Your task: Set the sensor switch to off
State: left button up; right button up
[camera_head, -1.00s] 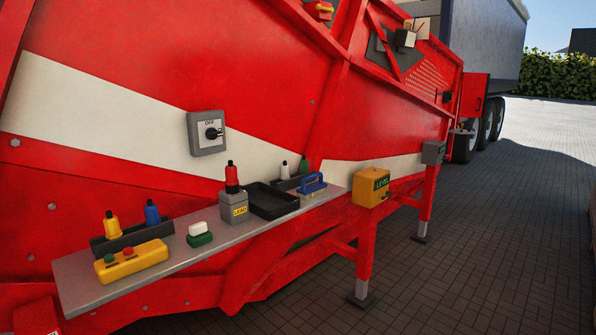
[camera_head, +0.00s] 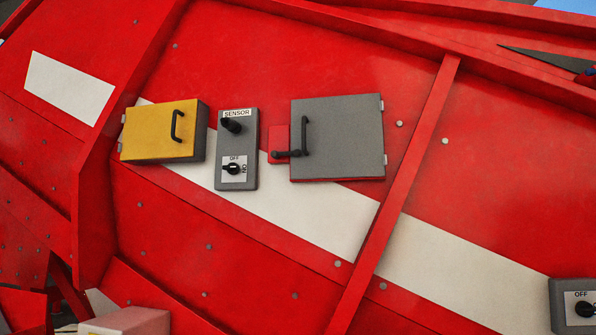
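The sensor switch box (camera_head: 222,143) is a narrow grey box on the red machine wall, left of centre, labelled SENSOR at its top. A black knob-like part (camera_head: 232,125) sticks out under that label. Lower on the box, a black rotary knob (camera_head: 232,169) sits on a white plate with OFF above it and ON, turned sideways, to its right. The knob is too small to tell for sure which mark it points to. Neither of my grippers is in view.
A yellow box with a black handle (camera_head: 150,133) is just left of the switch box. A grey cabinet (camera_head: 345,135) with a handle is to its right, beside a red part with a black lever (camera_head: 286,154). Another OFF switch (camera_head: 580,303) is at bottom right.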

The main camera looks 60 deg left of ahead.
aim_at(233, 169)
jog(key=u, duration=2.2)
